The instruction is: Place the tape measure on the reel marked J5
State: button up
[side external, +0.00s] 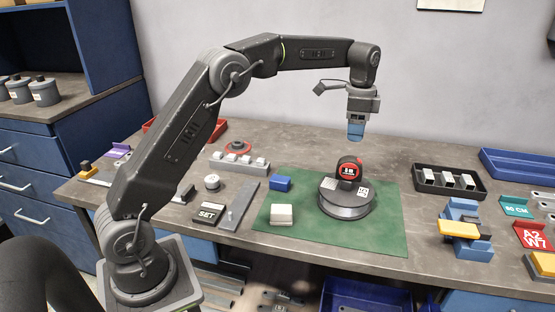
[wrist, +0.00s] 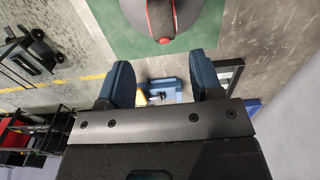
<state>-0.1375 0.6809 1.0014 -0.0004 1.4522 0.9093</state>
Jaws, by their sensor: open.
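The tape measure (side external: 349,170), black and red with a white marking on its face, stands upright on top of the round grey reel (side external: 345,210). White labels with dark characters lie on the reel's top, too small to read surely. In the wrist view the tape measure (wrist: 163,18) shows at the top edge, cut off, with the reel (wrist: 205,22) around it. My gripper (side external: 356,136) points down above the tape measure with a clear gap. Its blue fingers (wrist: 160,82) are apart with nothing between them.
The reel sits on a green mat (side external: 392,235), with a white block (side external: 281,214) and a blue block (side external: 281,184) to its left. A black tray (side external: 450,182) of light blocks and a blue-yellow stand (side external: 462,230) are on the right. Air around my gripper is clear.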

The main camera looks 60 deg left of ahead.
jog(key=s+d+r+n+t, duration=0.2)
jog(key=s+d+r, duration=0.15)
jog(key=s, duration=0.55)
jog(key=s+d+r+n+t, duration=0.1)
jog(key=s+d+r+n, duration=0.1)
jog(key=s+r, duration=0.45)
jog(key=s+d+f+n+t, duration=0.1)
jog(key=s+f, duration=0.3)
jog(key=s, duration=0.5)
jog(key=s+d+f+n+t, duration=0.1)
jog(key=s+f+n, duration=0.2)
jog(key=s, duration=0.7)
jog(key=shift+f+n+t, duration=0.3)
jog(key=shift+f+n, duration=0.1)
jog(key=shift+f, duration=0.05)
